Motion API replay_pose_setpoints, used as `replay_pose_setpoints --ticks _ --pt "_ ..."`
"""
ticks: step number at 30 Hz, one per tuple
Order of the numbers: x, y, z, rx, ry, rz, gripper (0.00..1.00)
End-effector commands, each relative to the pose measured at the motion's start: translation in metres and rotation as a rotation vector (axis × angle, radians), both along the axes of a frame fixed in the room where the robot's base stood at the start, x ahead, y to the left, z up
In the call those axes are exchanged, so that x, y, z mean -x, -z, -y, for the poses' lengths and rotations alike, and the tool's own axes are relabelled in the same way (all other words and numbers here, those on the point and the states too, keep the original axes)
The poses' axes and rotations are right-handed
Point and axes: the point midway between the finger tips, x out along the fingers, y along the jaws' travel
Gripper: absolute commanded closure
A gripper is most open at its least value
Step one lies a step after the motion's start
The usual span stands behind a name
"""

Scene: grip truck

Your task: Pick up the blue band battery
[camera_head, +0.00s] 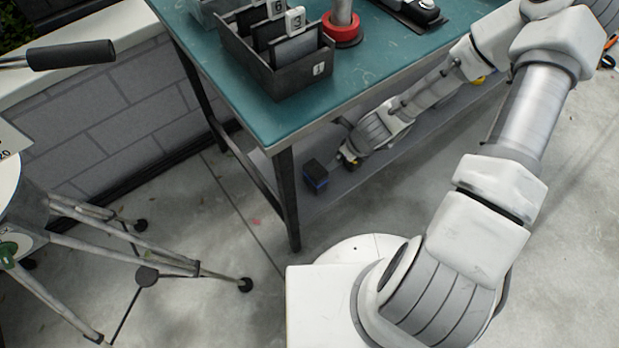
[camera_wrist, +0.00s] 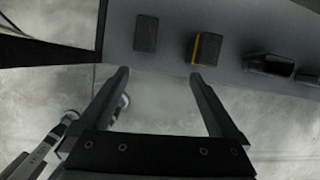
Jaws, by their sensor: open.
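The blue band battery (camera_head: 316,177) is a small dark block with a blue stripe. It sits on the lower shelf near the table's front leg in the head view. In the head view my arm reaches under the table, and the fingers are not clear.
The green-topped table (camera_head: 225,75) stands above the grey lower shelf (camera_head: 345,190). A dark leg (camera_head: 287,200) stands at its near corner. The wrist view also shows a dark hollow object (camera_wrist: 270,65) to the right of the blocks. A tripod (camera_head: 150,255) stands on the floor at left.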

Motion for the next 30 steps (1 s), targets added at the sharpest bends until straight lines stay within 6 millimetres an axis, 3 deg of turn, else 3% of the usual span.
replay_pose_setpoints --ticks 1,6,21,30 --pt "0.004 0.006 -0.013 -0.035 0.024 -0.011 0.03" --pt "0.006 0.011 -0.032 -0.083 0.067 -0.021 0.03" --pt "-0.024 0.104 -0.054 -0.083 0.065 -0.021 0.03" --pt "-0.032 0.122 -0.058 -0.081 0.066 -0.021 0.03"
